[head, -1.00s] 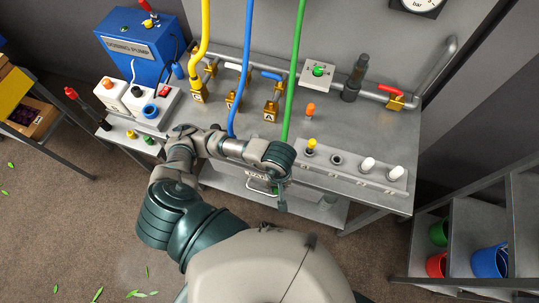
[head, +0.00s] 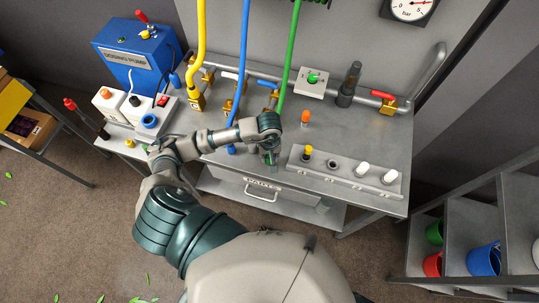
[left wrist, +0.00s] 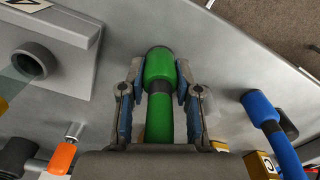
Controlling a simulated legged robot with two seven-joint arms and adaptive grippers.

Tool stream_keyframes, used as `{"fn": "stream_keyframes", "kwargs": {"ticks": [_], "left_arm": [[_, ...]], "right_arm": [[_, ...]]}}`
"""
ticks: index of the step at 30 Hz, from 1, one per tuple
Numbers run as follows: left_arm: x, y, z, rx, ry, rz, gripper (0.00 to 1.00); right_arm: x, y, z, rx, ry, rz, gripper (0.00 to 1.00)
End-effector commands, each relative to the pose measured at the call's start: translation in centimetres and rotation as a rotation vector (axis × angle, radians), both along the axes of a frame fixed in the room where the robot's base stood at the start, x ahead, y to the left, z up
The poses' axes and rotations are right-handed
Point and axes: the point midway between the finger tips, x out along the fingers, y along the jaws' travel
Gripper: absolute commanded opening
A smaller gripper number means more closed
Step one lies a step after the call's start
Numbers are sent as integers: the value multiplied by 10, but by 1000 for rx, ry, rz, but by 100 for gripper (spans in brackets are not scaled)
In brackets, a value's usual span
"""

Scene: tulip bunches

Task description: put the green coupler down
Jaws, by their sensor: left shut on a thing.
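The green coupler (left wrist: 158,65) sits between the two fingers of my left gripper (left wrist: 155,85) in the left wrist view, with the green hose (left wrist: 160,122) running back from it. In the head view my left gripper (head: 269,160) is over the front part of the bench, left of the grey socket rail (head: 345,175). The green hose (head: 290,60) comes down from above behind my wrist. My gripper mostly hides the coupler there. I cannot tell whether the coupler touches the bench top. My right gripper is not in view.
A blue coupler (head: 231,149) with a blue hose is just left of my gripper. An orange-capped fitting (head: 305,117) stands behind the rail. Valves and pipes line the back of the bench (head: 385,140). A blue pump (head: 135,55) is at left.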

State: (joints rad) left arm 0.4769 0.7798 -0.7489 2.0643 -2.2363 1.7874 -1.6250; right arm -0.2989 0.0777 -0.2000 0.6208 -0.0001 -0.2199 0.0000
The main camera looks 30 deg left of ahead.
Motion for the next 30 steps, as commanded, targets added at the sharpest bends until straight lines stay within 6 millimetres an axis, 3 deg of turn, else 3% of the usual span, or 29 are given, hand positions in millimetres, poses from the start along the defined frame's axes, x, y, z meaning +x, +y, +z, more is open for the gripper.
{"fn": "stream_keyframes", "kwargs": {"ticks": [7, 8, 10, 11, 22, 26, 30], "left_arm": [[0, 0, -2, 1, -1, 0, 0], [0, 0, -2, 1, -1, 0, 37], [0, 0, -1, 0, 0, 0, 55], [0, 0, -1, 0, 0, 0, 57], [1, 0, 4, 0, -2, 0, 57], [1, 0, 23, 0, -6, -1, 57], [2, 0, 56, 1, -7, -1, 57]], "right_arm": [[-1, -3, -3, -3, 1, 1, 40], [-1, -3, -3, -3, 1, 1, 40], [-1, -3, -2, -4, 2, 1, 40], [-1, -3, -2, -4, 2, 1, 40], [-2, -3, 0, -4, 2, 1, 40], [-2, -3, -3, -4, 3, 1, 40], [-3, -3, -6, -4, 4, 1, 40]]}}
